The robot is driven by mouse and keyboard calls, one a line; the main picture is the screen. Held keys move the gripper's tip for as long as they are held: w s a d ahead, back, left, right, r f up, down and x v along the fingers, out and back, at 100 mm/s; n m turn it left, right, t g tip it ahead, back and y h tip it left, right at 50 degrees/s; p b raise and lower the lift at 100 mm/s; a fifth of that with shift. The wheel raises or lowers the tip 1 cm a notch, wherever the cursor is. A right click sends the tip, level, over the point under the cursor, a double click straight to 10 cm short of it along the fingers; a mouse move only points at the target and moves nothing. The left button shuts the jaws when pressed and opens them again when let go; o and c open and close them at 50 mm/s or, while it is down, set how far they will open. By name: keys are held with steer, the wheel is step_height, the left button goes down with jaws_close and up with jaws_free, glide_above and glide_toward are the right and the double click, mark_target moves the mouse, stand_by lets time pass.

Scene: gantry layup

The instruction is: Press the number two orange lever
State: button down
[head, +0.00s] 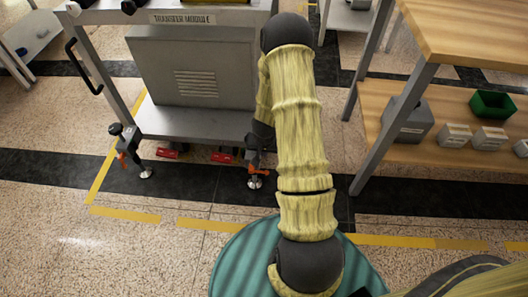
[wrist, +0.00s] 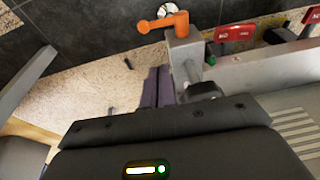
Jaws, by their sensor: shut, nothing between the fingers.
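Two orange levers sit low on the front legs of the transfer module cart. One orange lever (head: 122,160) is at the left leg, and the other (head: 258,172) is at the right leg beside my forearm. An orange lever also shows at the top of the wrist view (wrist: 165,22), beside a grey bracket and a round metal foot. I cannot read a number on either lever. My gripper (wrist: 159,84) is shut and empty, with its dark purple fingers pointing toward that lever, apart from it in the picture. In the head view my arm mostly hides the gripper.
Red labelled pedals (head: 222,157) lie under the cart (head: 195,122); they also show in the wrist view (wrist: 235,32). A wooden bench (head: 440,155) with grey boxes and a green bin (head: 492,104) stands at right. Open floor lies at left, inside and outside yellow tape.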

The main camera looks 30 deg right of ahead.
steer(key=b, duration=0.2)
glide_above(259, 172)
steer(key=w+d, duration=0.2)
steer(key=d, duration=0.1)
steer(key=s+x, duration=0.1)
steer(key=x, duration=0.4)
steer(key=s+a+f+b, duration=0.2)
steer(key=f, duration=0.1)
steer(key=shift+f, duration=0.1)
steer(key=shift+s, duration=0.1)
steer(key=shift+b, duration=0.45)
